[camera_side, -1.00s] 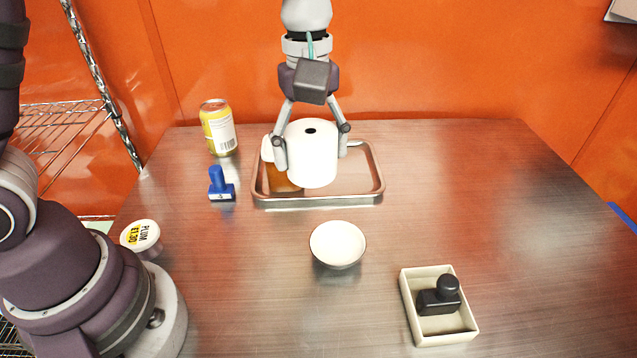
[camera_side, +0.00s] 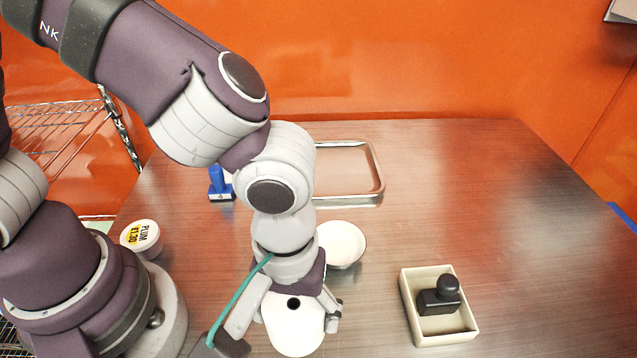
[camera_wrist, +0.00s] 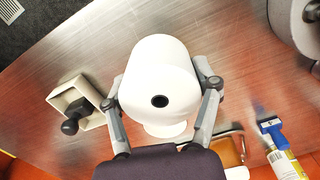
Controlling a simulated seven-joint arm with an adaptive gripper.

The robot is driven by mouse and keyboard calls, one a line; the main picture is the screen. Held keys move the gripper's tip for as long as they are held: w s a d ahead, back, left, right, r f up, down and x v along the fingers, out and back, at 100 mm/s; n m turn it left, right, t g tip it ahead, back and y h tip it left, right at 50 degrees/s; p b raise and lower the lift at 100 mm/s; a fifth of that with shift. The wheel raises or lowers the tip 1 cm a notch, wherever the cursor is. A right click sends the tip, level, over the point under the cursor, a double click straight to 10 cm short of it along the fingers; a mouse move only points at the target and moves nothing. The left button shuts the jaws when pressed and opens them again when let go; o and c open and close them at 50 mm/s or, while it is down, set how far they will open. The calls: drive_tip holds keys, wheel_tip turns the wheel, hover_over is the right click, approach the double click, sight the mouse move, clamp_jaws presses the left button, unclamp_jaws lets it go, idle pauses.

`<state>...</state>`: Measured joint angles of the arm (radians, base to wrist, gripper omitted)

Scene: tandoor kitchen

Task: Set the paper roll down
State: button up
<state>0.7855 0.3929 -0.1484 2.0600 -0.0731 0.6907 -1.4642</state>
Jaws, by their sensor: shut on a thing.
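The white paper roll (camera_side: 293,338) is upright between the fingers of my gripper (camera_side: 295,315), low over the front middle of the table in the side view. The hole in its top end shows. In the wrist view the roll (camera_wrist: 160,75) fills the space between both fingers of my gripper (camera_wrist: 163,88), which are shut on its sides. I cannot tell whether its base touches the table.
A white bowl (camera_side: 342,245) stands just behind the roll. A cream box (camera_side: 407,305) with a black stamp (camera_side: 438,298) is to the right.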

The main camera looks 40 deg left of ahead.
wheel_tip(320, 180, down, 7)
drive_tip(key=shift+r, duration=0.1)
drive_tip(key=o, duration=1.2)
